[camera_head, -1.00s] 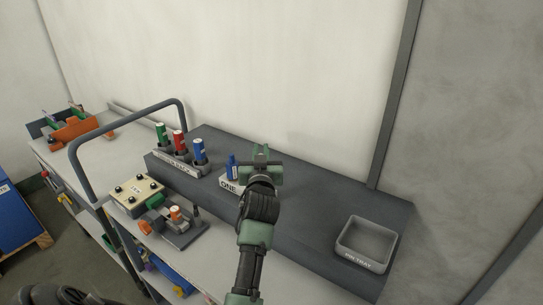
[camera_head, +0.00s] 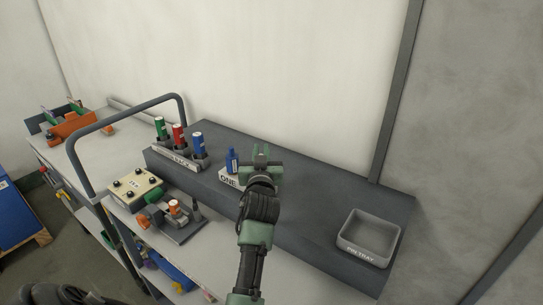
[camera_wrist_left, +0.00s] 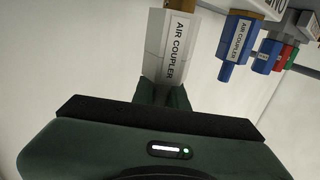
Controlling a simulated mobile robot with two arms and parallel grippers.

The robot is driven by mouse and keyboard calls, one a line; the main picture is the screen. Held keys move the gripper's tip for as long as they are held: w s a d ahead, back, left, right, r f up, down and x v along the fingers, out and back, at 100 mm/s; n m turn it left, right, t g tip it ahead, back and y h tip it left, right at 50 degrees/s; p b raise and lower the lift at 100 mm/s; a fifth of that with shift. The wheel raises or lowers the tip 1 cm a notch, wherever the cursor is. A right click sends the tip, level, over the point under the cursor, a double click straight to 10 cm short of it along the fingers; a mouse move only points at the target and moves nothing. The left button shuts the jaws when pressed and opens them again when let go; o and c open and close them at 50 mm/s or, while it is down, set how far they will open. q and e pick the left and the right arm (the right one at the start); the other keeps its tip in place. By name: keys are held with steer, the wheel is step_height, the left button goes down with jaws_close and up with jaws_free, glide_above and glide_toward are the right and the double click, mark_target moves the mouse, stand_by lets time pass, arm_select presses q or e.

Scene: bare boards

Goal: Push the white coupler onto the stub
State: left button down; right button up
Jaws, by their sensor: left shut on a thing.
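My left gripper (camera_head: 261,156) is shut on the white coupler (camera_wrist_left: 170,48), which is lettered AIR COUPLER. The wrist view shows the coupler between the fingers, with a brass-coloured part (camera_wrist_left: 180,5) at its far end, cut by the frame edge. In the head view the gripper hides the coupler. The gripper is at the right of a white block (camera_head: 228,179) lettered ONE, where a blue coupler (camera_head: 232,161) stands upright. I cannot make out the stub or whether the white coupler touches it. My right gripper is not in view.
A rack (camera_head: 176,159) holds green, red and blue couplers left of the block. A grey pin tray (camera_head: 368,238) is at the right end of the dark raised shelf (camera_head: 310,215). A control box (camera_head: 134,187) and an orange-and-grey fixture (camera_head: 172,212) sit lower left. The shelf before the tray is clear.

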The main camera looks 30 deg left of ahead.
arm_select(q)
steer(key=shift+f, duration=0.2)
steer(key=shift+d+f+b, duration=0.1)
steer(key=shift+f+b, duration=0.25)
steer(key=shift+b, duration=0.05)
steer(key=shift+f, duration=0.1)
steer(key=c, duration=1.3)
jaws_free()
steer(key=shift+c, duration=0.2)
